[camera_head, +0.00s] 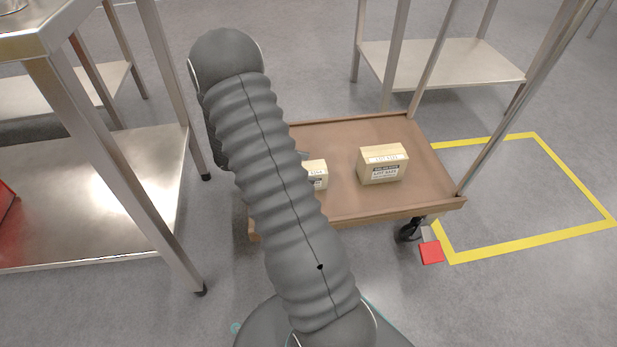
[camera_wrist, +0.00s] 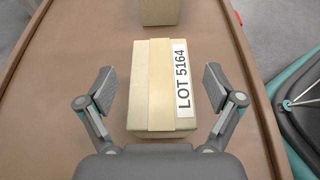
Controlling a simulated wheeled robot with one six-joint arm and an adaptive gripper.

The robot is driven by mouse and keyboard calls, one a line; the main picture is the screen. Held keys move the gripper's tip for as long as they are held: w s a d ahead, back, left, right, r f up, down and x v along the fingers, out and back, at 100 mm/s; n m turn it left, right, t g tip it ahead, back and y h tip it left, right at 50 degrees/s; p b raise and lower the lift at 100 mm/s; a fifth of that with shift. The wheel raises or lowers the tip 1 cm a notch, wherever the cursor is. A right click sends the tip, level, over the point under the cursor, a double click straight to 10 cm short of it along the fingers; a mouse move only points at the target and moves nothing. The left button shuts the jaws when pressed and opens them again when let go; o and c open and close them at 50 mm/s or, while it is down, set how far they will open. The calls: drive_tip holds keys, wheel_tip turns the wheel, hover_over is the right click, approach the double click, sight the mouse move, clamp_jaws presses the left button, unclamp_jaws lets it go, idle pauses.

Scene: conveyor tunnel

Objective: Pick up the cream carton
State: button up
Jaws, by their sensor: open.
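A cream carton (camera_wrist: 143,89) with a paler tape band and a "LOT 5164" label is in the middle of the wrist view. It lies on the brown cart top. My gripper (camera_wrist: 160,88) is open, with one finger on each side of this carton and a visible gap on both sides. In the head view, a small cream carton (camera_head: 317,172) shows partly behind my arm, seemingly the same one. A second cream carton (camera_head: 383,166) with labels stands to its right; its lower part shows at the top of the wrist view (camera_wrist: 159,12).
The brown cart (camera_head: 345,207) has a raised rim and metal posts. A steel table (camera_head: 95,190) stands at the left and a steel shelf rack (camera_head: 440,62) behind.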

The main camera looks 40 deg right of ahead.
sight(309, 168)
drive_tip(key=shift+s+d+f, duration=0.15)
drive_tip(key=shift+s+d, duration=0.05)
drive_tip(key=shift+d, duration=0.1)
drive_tip(key=c, duration=1.4)
wheel_tip(309, 168, up, 10)
drive_tip(key=shift+r+p, duration=0.1)
drive_tip(key=shift+p, duration=0.8)
